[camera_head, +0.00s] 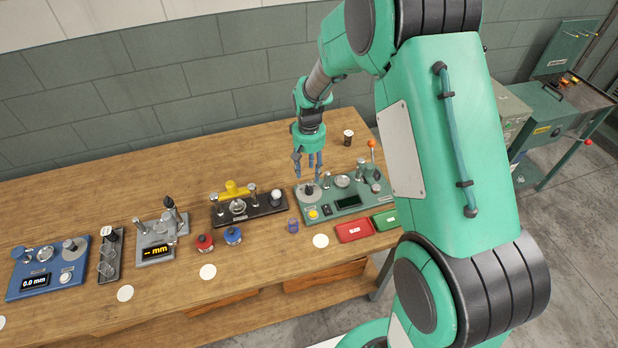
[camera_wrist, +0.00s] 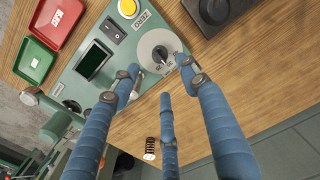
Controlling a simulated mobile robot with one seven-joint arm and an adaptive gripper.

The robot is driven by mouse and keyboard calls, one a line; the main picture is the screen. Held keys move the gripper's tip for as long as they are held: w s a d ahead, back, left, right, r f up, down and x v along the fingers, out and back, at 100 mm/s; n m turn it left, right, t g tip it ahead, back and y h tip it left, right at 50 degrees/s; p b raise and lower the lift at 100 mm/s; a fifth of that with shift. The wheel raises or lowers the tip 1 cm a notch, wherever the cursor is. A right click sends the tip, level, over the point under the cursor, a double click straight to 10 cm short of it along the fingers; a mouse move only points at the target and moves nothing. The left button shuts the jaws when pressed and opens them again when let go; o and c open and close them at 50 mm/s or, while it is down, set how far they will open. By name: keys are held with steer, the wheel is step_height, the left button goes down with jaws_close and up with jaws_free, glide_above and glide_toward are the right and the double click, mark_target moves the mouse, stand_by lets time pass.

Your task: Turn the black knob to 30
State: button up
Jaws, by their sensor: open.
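The green machine (camera_head: 331,211) stands on the wooden bench. At its left end is a round grey dial (camera_head: 308,189), which also shows in the wrist view (camera_wrist: 148,44). A small black knob (camera_wrist: 161,54) sits on this dial. Its markings are too small to read surely. My gripper (camera_head: 309,170) points down above the dial. In the wrist view its blue fingers (camera_wrist: 160,76) are spread, with two tips near opposite sides of the dial's lower edge and the third below. They hold nothing. I cannot tell whether any tip touches the dial.
On the machine are a yellow button (camera_wrist: 128,8), a black switch (camera_wrist: 113,29) and a dark display (camera_wrist: 94,60). A red tray (camera_head: 354,231) and a green tray (camera_head: 385,220) lie in front. A black fixture (camera_head: 248,209) stands to the left.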

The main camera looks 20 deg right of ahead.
steer(key=shift+r, duration=1.2)
steer(key=shift+r, duration=0.1)
steer(key=s+r+t+b, duration=0.1)
steer(key=s+r, duration=0.6)
steer(key=r, duration=0.3)
steer(key=s+r+t+b, duration=0.1)
steer(key=s+r+t, duration=0.1)
steer(key=s+r, duration=0.7)
steer(key=s+r+t, duration=0.1)
steer(key=s+r, duration=0.1)
steer(key=s, duration=0.4)
steer(key=s+a+r, duration=0.1)
steer(key=s+r, duration=0.2)
steer(key=s, duration=0.4)
steer(key=s+r+t+b, duration=0.1)
steer(key=s+r, duration=0.2)
steer(key=s, duration=0.3)
steer(key=shift+s+a+r+t, duration=0.2)
steer(key=shift+a+t, duration=0.05)
steer(key=shift+t, duration=0.05)
